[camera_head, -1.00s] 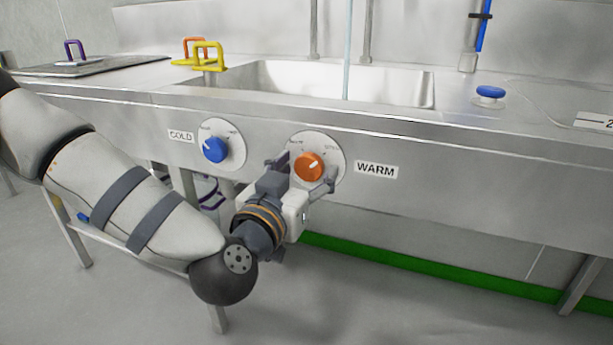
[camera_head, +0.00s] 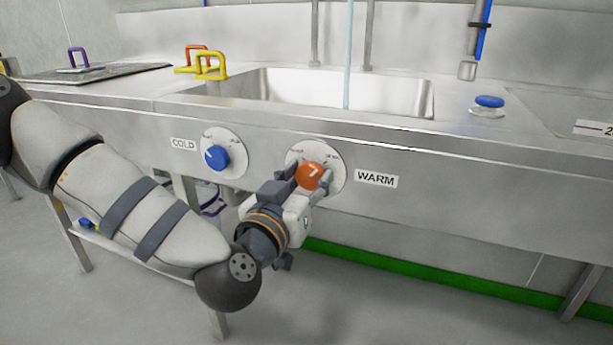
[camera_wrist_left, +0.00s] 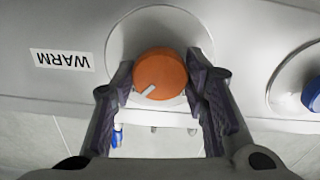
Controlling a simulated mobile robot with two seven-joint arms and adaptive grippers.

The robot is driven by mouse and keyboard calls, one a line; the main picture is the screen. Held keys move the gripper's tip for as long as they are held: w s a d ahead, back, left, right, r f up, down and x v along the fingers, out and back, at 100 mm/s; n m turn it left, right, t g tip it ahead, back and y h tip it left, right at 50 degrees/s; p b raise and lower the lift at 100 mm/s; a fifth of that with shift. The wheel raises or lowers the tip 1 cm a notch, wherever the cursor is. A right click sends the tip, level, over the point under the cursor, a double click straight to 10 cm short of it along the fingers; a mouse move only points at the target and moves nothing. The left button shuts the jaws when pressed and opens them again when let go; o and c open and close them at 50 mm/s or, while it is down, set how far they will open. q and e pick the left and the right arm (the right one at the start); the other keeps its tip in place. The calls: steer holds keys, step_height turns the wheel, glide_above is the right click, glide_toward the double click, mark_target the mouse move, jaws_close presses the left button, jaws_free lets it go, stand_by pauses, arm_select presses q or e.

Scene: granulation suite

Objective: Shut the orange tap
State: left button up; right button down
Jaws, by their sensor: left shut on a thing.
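The orange tap (camera_head: 309,175) is a round knob with a pale pointer mark, on a round white dial plate (camera_head: 334,158) on the steel sink front, beside the WARM label (camera_head: 376,179). In the head view its pointer slants up and to the right. My left gripper (camera_head: 308,186) is shut on the orange tap. In the left wrist view my left gripper (camera_wrist_left: 160,92) has one finger on each side of the orange tap (camera_wrist_left: 160,73), and the pointer shows near its lower edge. My right gripper is not in view.
A blue tap (camera_head: 217,157) with a COLD label (camera_head: 184,144) sits to the left on the same front. Above are the sink basin (camera_head: 390,92), yellow (camera_head: 211,66) and orange handles, and a blue button (camera_head: 489,102). The front right of WARM is clear.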

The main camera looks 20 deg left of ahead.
arm_select(q)
steer(key=n+p, duration=0.2)
steer(key=n, duration=0.1)
steer(key=shift+r, duration=0.15)
steer(key=n+p, duration=0.1)
steer(key=n, duration=0.4)
steer(key=n+p, duration=0.1)
steer(key=n, duration=0.3)
steer(key=shift+n, duration=2.2)
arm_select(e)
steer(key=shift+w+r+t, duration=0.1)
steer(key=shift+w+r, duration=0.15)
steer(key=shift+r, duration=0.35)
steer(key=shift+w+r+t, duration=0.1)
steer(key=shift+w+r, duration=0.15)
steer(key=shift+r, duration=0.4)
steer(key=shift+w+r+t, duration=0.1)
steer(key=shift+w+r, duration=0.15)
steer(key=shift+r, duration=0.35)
arm_select(q)
steer(key=o, duration=1.1)
steer(key=shift+o, duration=0.2)
